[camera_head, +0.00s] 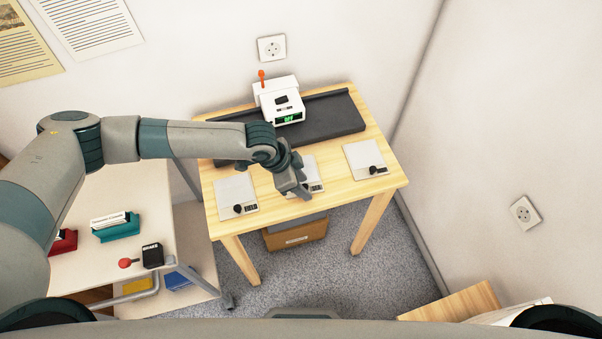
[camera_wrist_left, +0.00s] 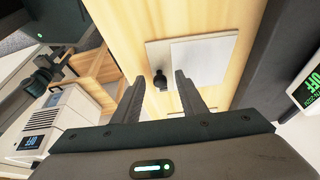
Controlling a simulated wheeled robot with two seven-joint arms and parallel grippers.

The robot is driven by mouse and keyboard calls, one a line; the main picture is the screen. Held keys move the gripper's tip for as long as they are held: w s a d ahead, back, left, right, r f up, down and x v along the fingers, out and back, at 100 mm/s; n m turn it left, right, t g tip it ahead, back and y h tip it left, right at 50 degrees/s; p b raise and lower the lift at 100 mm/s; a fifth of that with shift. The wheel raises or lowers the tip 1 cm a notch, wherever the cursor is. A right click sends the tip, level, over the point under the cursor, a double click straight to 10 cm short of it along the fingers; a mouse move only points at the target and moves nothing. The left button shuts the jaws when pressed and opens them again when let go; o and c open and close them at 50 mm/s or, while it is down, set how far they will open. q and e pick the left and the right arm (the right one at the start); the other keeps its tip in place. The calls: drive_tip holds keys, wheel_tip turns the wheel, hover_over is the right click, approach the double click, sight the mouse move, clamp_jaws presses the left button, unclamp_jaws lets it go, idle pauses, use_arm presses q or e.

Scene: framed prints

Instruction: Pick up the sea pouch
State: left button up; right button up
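I cannot make out anything that is clearly a sea pouch in either view. My left gripper (camera_head: 303,191) is over the wooden table (camera_head: 330,220), at the middle one of three white plates with small black knobs. In the left wrist view, my left gripper (camera_wrist_left: 160,84) has its two fingers apart with nothing between them. A white plate with a black knob (camera_wrist_left: 200,62) lies beyond the fingertips. In the head view the gripper hides part of the middle plate (camera_head: 316,172). My right gripper is not in view.
A white device with an orange lever (camera_head: 283,101) stands by a dark belt (camera_head: 330,117) at the table's back. A side shelf holds a teal holder (camera_head: 117,230), a red holder (camera_head: 64,243) and a black box with a red knob (camera_head: 152,255). A brown box (camera_head: 295,235) sits below the table.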

use_arm(q)
drive_tip(key=shift+f, duration=0.1)
drive_tip(key=shift+c, duration=0.3)
clamp_jaws()
drive_tip(key=shift+r, duration=0.2)
drive_tip(key=shift+r+b, duration=0.25)
drive_tip(key=shift+b, duration=0.05)
drive_tip(key=r, duration=0.1)
drive_tip(key=r+b, duration=0.1)
drive_tip(key=r, duration=0.1)
drive_tip(key=shift+s+d+r, duration=0.1)
drive_tip(key=shift+d+r, duration=0.05)
drive_tip(key=shift+d, duration=0.05)
drive_tip(key=s+d+r+b, duration=0.3)
drive_tip(key=s+d+r, duration=0.3)
drive_tip(key=d, duration=0.3)
drive_tip(key=shift+s+r, duration=0.25)
drive_tip(key=shift+r, duration=0.2)
